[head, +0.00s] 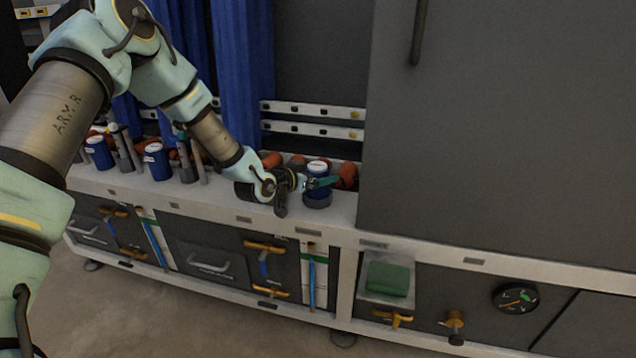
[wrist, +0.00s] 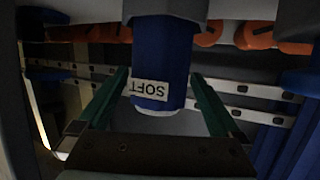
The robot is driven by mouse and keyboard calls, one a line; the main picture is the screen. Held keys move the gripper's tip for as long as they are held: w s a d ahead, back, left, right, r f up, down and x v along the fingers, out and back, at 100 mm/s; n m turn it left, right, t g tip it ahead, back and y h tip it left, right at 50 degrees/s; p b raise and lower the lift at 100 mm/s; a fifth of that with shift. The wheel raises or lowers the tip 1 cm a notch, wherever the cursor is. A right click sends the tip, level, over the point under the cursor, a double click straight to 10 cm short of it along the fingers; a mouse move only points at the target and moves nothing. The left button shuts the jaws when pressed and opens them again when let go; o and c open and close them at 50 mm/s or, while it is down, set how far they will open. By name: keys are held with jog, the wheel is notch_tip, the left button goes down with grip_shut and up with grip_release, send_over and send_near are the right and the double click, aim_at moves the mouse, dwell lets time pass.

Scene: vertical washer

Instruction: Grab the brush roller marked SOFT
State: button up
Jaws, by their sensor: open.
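The brush roller marked SOFT (wrist: 160,62) is a blue cylinder with a white end and a white label. In the wrist view it appears upside down, between the two green fingers of my gripper (wrist: 160,105). The fingers are open, with a gap on each side of the roller. In the head view the blue roller (head: 318,170) stands upright in a dark round holder (head: 317,200) on the ledge, at the right end of the row. My gripper (head: 318,183) reaches it from the left, and a green finger crosses in front of it.
Two more blue rollers (head: 157,162) (head: 99,153) stand farther left on the ledge (head: 225,205), beside grey upright tubes. Orange parts (head: 346,175) lie behind and right of the SOFT roller. A large grey panel (head: 480,120) stands close on the right. Blue curtains (head: 240,75) hang behind.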

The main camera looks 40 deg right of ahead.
jog(key=x, duration=0.3)
jog(key=shift+d+f, duration=0.1)
jog(key=c, duration=1.4)
jog(key=shift+c, duration=0.2)
